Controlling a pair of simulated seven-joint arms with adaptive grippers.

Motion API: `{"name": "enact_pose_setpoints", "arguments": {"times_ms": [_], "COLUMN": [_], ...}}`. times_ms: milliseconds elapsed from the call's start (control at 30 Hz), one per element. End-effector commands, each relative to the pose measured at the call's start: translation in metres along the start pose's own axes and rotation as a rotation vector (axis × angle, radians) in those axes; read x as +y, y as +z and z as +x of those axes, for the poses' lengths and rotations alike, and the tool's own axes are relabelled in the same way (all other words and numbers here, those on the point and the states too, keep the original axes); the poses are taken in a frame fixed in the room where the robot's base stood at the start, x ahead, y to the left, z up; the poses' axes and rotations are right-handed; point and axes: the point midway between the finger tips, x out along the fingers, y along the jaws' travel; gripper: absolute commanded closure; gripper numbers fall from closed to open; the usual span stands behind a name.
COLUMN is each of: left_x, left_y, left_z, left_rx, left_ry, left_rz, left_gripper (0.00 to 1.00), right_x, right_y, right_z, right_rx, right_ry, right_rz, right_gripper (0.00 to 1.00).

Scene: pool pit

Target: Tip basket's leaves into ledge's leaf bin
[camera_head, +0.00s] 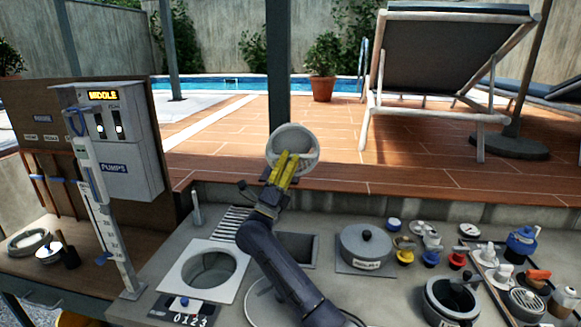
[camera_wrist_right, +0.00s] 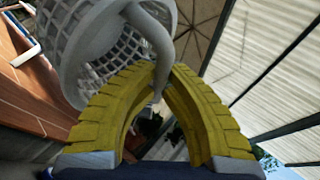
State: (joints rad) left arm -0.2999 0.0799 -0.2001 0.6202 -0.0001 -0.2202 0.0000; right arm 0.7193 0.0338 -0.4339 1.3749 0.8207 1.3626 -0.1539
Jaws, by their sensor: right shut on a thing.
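The grey mesh basket (camera_head: 293,138) is raised above the back edge of the counter, its round rim turned partly toward the head camera. My right gripper (camera_head: 287,163) has its yellow fingers shut on the basket's handle. In the right wrist view the basket (camera_wrist_right: 88,50) hangs beyond the fingertips (camera_wrist_right: 158,75), with the curved handle (camera_wrist_right: 152,30) running between them. I cannot make out leaves in the basket. I cannot tell for sure which container is the leaf bin. My left gripper is not in view.
The grey counter holds a round well (camera_head: 212,270), a square opening (camera_head: 297,248) partly behind my arm, and a lidded pot (camera_head: 366,246). Several small parts crowd its right side. A pump panel (camera_head: 125,150) stands at left. The terrace (camera_head: 240,172) behind is open.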

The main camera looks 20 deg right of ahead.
Motion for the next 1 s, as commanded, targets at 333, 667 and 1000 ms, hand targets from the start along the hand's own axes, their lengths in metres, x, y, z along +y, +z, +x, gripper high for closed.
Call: {"name": "enact_pose_setpoints", "arguments": {"times_ms": [333, 667, 1000], "left_x": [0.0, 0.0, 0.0], "left_y": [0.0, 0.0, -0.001], "left_z": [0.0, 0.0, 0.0], "left_rx": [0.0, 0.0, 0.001], "left_ry": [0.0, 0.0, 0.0], "left_rz": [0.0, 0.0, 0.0], "left_gripper": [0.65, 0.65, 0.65], "right_x": [-0.02, -0.024, -0.025], "right_y": [0.01, 0.012, 0.002], "right_z": [0.021, 0.026, 0.031], "right_rx": [-0.003, -0.011, 0.013], "right_ry": [0.231, 0.291, 0.297], "right_rz": [-0.1, -0.135, -0.157], "right_gripper": [1.0, 1.0, 1.0]}}
